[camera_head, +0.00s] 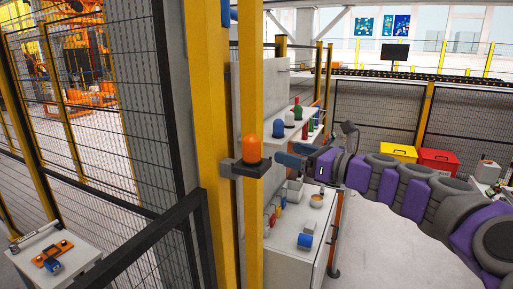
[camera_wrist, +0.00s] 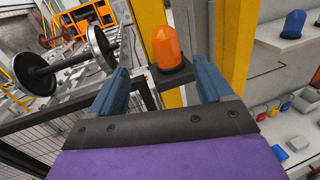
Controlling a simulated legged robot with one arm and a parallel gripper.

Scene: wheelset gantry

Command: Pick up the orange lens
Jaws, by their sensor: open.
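The orange lens (camera_head: 251,149) is a dome standing upright on a dark bracket (camera_head: 246,168) fixed to a yellow post. In the wrist view the orange lens (camera_wrist: 166,46) shows beyond and between my two blue fingers, on its dark base (camera_wrist: 174,74). My gripper (camera_head: 286,154) is open and empty, just to the right of the lens in the head view, with its fingers pointing at it. A gap shows between the fingers and the lens.
The yellow post (camera_head: 255,80) stands right behind the lens, next to mesh fence panels (camera_head: 90,90). A shelf (camera_head: 300,130) with several coloured lenses and a lower cabinet (camera_head: 300,225) stand to the right. Yellow (camera_head: 398,152) and red (camera_head: 438,161) bins sit farther back.

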